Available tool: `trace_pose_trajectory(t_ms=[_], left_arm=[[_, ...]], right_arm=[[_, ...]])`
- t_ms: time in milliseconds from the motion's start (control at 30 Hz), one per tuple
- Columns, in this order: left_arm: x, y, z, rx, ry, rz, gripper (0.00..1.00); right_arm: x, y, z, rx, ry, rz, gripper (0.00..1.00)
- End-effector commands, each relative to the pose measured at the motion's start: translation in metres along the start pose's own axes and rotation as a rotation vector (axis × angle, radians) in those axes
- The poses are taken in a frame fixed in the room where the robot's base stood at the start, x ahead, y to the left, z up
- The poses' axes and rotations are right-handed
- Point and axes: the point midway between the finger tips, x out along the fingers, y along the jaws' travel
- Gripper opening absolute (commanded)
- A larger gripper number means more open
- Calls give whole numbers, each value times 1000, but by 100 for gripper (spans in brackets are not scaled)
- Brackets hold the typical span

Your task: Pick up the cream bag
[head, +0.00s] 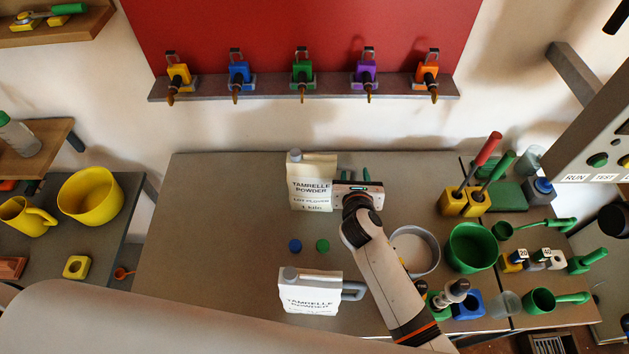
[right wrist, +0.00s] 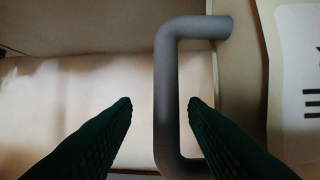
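Two cream bags labelled TAMRELLE POWDER stand on the grey table. The far cream bag (head: 312,184) is in the middle of the head view, and the near cream bag (head: 309,294) is below it. My right gripper (head: 353,173) is just right of the far bag. In the right wrist view, its dark green fingers (right wrist: 160,101) are open on either side of a grey handle (right wrist: 166,88), with a gap on the left; the right finger looks very close to it. Part of the bag's label (right wrist: 298,80) shows at the right edge. My left gripper is not in view.
A blue and a green disc (head: 322,245) lie between the bags. A grey round container (head: 414,250), a green bowl (head: 471,247) and several tools crowd the right side. The table's left part (head: 210,230) is clear. A shelf (head: 300,86) with coloured holders is behind.

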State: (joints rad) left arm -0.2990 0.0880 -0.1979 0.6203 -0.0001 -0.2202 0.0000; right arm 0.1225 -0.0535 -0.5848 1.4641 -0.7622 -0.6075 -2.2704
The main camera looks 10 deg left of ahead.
Motion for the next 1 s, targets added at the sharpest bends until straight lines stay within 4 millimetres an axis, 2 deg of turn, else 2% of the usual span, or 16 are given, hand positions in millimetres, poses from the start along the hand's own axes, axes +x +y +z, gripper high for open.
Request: trace_pose_trajectory(t_ms=[100, 200, 467, 1000], left_arm=[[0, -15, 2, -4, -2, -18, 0], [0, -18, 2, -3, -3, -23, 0], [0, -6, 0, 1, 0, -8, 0], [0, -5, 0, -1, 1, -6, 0]], right_arm=[[1, 0, 0, 0, 0, 0, 39], [1, 0, 0, 1, 1, 0, 39], [1, 0, 0, 1, 0, 0, 0], [1, 1, 0, 0, 0, 2, 0]])
